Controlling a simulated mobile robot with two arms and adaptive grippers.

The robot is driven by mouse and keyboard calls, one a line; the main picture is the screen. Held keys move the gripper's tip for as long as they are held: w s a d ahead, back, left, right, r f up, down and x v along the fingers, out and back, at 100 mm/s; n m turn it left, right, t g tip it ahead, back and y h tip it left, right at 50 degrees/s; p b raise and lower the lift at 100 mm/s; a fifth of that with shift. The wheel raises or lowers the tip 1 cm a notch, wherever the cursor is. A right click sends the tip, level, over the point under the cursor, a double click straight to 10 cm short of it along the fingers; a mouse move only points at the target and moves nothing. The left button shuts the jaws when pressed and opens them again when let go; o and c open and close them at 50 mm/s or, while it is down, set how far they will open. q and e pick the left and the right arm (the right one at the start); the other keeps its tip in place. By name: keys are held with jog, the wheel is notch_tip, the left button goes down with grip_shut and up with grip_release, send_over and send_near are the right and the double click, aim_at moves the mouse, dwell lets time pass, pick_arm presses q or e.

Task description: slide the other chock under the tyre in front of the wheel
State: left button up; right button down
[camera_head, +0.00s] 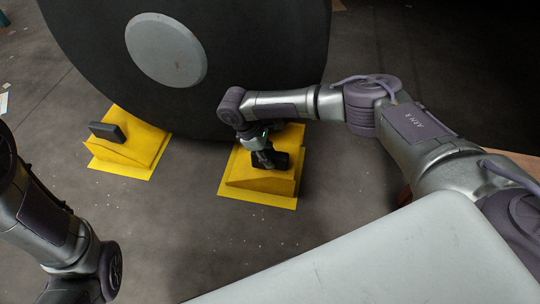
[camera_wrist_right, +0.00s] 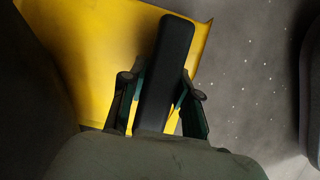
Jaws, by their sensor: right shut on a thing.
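A large dark tyre (camera_head: 262,65) with a grey hub (camera_head: 166,50) stands on the floor at the top of the head view. A yellow chock (camera_head: 262,182) with a black handle (camera_wrist_right: 165,60) sits on the floor at the tyre's lower right. My right gripper (camera_head: 268,158) is shut on that handle, one finger on each side of it in the wrist view. A second yellow chock (camera_head: 128,150) with a black handle (camera_head: 107,131) sits at the tyre's lower left, nothing holding it. My left arm shows at the left edge, but its gripper is out of view.
The grey concrete floor (camera_head: 190,225) between and in front of the chocks is clear. A pale grey flat surface (camera_head: 400,260) fills the lower right of the head view. A small white scrap (camera_head: 4,102) lies at the far left.

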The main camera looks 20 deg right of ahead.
jog(key=shift+w+a, duration=0.3)
jog(key=shift+a, duration=0.15)
jog(key=shift+f, duration=0.4)
dwell(0.7)
jog(key=c, duration=0.8)
grip_release()
jog(key=shift+o, duration=0.2)
jog(key=shift+s+f, duration=0.1)
